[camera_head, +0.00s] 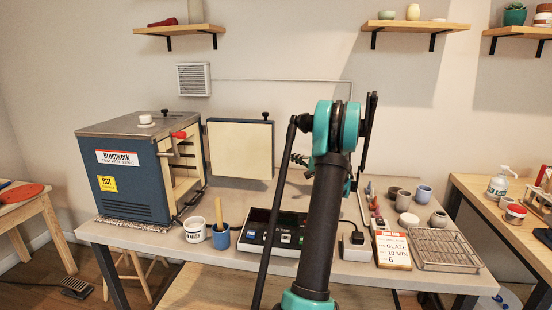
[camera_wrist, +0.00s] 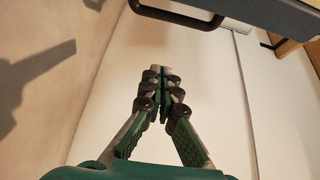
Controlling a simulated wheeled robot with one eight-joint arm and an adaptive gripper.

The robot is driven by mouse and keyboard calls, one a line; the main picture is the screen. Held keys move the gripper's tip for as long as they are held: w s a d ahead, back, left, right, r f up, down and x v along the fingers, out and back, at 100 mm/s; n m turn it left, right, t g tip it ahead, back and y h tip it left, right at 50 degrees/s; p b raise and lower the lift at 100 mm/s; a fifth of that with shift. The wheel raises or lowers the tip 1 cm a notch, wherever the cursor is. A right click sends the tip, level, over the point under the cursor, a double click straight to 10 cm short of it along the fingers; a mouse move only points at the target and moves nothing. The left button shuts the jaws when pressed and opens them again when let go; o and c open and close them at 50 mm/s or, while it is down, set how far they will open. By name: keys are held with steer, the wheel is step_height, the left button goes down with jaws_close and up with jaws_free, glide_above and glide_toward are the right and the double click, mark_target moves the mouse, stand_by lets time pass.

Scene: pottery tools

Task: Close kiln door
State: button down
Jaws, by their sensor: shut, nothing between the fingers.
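The blue kiln (camera_head: 125,165) stands at the left end of the table. Its door (camera_head: 240,149) hangs open to the right of the kiln, with its cream inner face towards the head camera. The cream-edged opening shows on the kiln's right side. My gripper (camera_wrist: 160,72) is shut and empty in the wrist view, its fingertips together. In the head view it is mostly hidden by my arm, to the right of the door. A dark panel with a bar handle (camera_wrist: 178,15) crosses the top of the wrist view; I cannot tell for certain that it is the door.
Small pots, a sign (camera_head: 394,250) and a wire rack (camera_head: 443,249) fill the table's right side. The wall is behind.

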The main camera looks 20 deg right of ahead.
steer(key=w+a, duration=0.5)
steer(key=a, duration=0.2)
steer(key=shift+w, duration=0.3)
steer(key=shift+s, duration=0.1)
